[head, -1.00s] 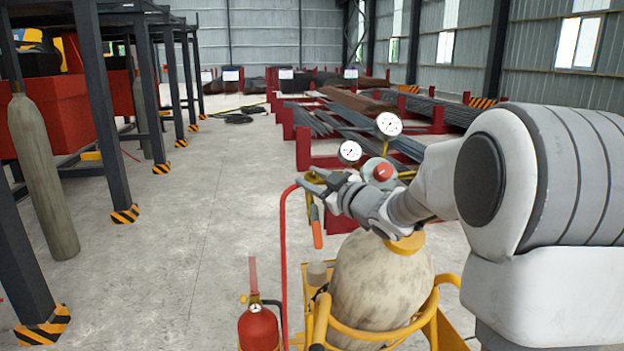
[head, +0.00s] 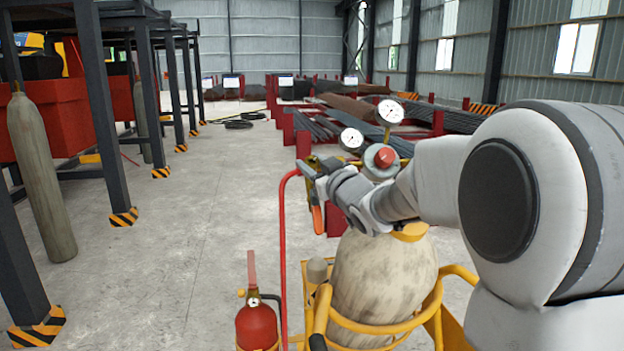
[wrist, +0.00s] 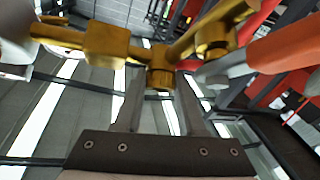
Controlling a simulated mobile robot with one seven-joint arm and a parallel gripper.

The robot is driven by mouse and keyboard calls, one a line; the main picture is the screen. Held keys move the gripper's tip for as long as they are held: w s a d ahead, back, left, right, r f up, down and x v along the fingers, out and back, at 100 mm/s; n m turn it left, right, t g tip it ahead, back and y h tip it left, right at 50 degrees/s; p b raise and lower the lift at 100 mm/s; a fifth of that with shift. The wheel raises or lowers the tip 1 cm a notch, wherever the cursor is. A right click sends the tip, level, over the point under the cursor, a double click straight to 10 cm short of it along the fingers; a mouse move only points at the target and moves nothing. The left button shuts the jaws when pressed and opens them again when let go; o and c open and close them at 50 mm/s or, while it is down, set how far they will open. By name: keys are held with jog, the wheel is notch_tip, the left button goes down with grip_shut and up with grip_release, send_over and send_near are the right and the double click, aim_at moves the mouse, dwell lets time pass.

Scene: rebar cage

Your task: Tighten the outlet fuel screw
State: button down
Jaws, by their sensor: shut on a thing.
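A brass fitting (wrist: 160,76) on the regulator is between the fingers of my gripper (wrist: 163,88) in the wrist view. My gripper is shut on it; I take it for the outlet fuel screw. In the head view my gripper (head: 310,172) is at the left end of the regulator, where a red hose (head: 283,250) curves up to it. The regulator has two white dial gauges (head: 390,111) and a red knob (head: 384,157). An orange-red handle (head: 317,218) hangs just below my gripper; an orange-red part (wrist: 280,50) also shows at right in the wrist view. My gripper partly hides the outlet in the head view.
The regulator is above a pale, worn gas cylinder (head: 385,285) in a yellow cart (head: 322,310). A red fire extinguisher (head: 257,327) stands at its left. Red racks with steel bars (head: 340,127) are behind. The floor to the left (head: 190,240) is clear.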

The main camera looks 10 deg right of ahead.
jog(key=shift+f+m+t+h+b, duration=0.15)
jog(key=shift+m+t+h+b, duration=0.1)
jog(key=shift+m+h+b, duration=1.2)
jog(key=shift+f+m+t+h+b, duration=0.2)
jog(key=shift+m+h+b, duration=0.35)
jog(key=shift+m+b, duration=1.05)
jog(key=shift+r+n+b, duration=0.1)
jog(key=shift+n+b, duration=0.15)
jog(key=shift+b, duration=0.5)
jog(key=shift+r+m+h+b, duration=0.15)
jog(key=shift+m+h+b, duration=0.45)
jog(key=shift+b, duration=0.15)
jog(key=c, duration=0.5)
grip_release()
jog(key=shift+r, duration=0.1)
jog(key=shift+s, duration=0.15)
jog(key=s+f, duration=0.2)
jog(key=s, duration=1.5)
jog(key=shift+a, duration=0.3)
